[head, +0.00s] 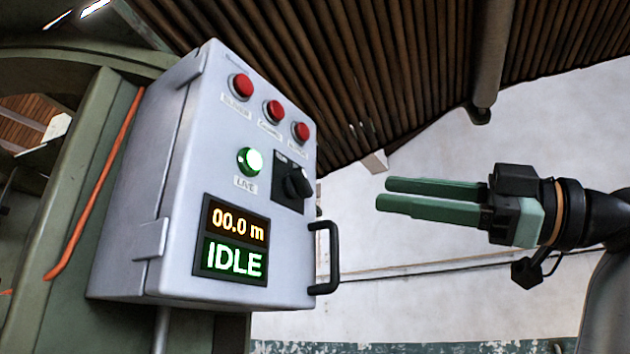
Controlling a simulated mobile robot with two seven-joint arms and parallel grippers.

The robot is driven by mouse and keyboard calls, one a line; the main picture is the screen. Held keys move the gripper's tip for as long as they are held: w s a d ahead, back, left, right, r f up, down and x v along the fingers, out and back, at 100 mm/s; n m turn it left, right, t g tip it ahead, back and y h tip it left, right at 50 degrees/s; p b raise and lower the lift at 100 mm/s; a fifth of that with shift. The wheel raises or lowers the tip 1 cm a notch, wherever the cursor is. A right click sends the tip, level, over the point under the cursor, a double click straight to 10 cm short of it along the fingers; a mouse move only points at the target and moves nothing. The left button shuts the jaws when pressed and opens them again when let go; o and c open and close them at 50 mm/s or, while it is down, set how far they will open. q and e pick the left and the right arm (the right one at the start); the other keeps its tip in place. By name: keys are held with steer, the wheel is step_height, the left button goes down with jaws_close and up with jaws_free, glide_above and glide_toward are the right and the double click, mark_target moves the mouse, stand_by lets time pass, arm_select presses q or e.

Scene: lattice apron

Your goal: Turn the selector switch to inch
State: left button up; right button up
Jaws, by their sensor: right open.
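The selector switch (296,183) is a black knob on a dark square plate, at the right side of the grey control box's front (200,130). The knob is tilted, and its position markings are too small to read. The box's display (233,243) reads "00.0 m" above "IDLE". My right gripper (381,194) has green fingers pointing left toward the box. It is open and empty, to the right of the switch and apart from it. My left gripper is not in view.
Three red lamps or buttons (273,111) sit above the switch, and a lit green lamp (251,161) labelled LIVE is left of it. A black handle (328,258) sticks out at the box's lower right edge. An orange cable (97,185) runs along the green frame (75,170). Open space lies between gripper and box.

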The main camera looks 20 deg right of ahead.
mark_target(308, 183)
steer(key=p+x, duration=0.3)
steer(key=x, duration=0.7)
steer(key=shift+w+a+r, duration=0.1)
steer(key=shift+w+a, duration=0.25)
steer(key=shift+a, duration=0.05)
steer(key=shift+c, duration=0.3)
jaws_close()
